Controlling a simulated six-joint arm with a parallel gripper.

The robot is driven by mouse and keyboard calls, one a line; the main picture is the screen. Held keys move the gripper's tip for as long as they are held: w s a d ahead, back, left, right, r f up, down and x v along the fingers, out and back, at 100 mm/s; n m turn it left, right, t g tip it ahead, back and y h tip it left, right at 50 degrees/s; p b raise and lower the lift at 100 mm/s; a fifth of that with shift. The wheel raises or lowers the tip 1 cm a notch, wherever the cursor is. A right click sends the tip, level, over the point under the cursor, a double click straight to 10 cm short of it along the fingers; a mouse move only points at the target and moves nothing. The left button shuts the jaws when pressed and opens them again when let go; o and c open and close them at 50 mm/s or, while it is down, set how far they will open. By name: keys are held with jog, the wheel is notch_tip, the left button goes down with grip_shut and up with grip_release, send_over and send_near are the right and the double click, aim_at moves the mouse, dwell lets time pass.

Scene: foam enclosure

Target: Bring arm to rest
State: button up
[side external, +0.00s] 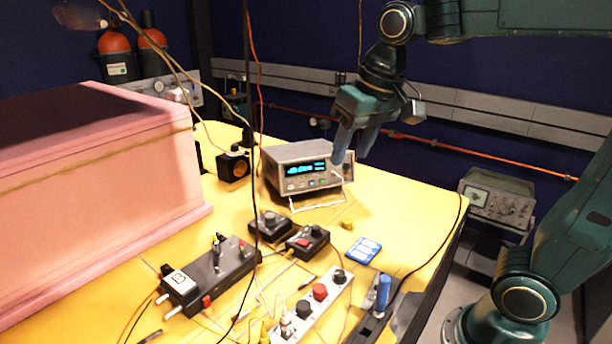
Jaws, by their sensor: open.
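My gripper (356,146) hangs at the upper middle of the side external view, pointing down. Its two blue-grey fingers are apart, and I see nothing between them. It is in front of the right part of the bench meter (290,172), a grey box with a lit cyan display, and overlaps it in the picture. I cannot tell the exact gap between them. My arm reaches in from the right, above the yellow table (405,215).
A pink foam box (90,200) fills the left. Black control boxes (210,275), a white knob strip (315,305), a blue card (363,250) and loose cables crowd the table front. Thin cables hang from above. An oscilloscope (495,200) stands beyond the table's right edge.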

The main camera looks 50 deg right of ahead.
jog(key=s+f+n+t, duration=0.2)
jog(key=s+f, duration=0.3)
jog(key=s, duration=0.7)
jog(key=shift+s+n, duration=0.2)
jog(key=shift+n, duration=0.2)
jog(key=shift+a, duration=0.1)
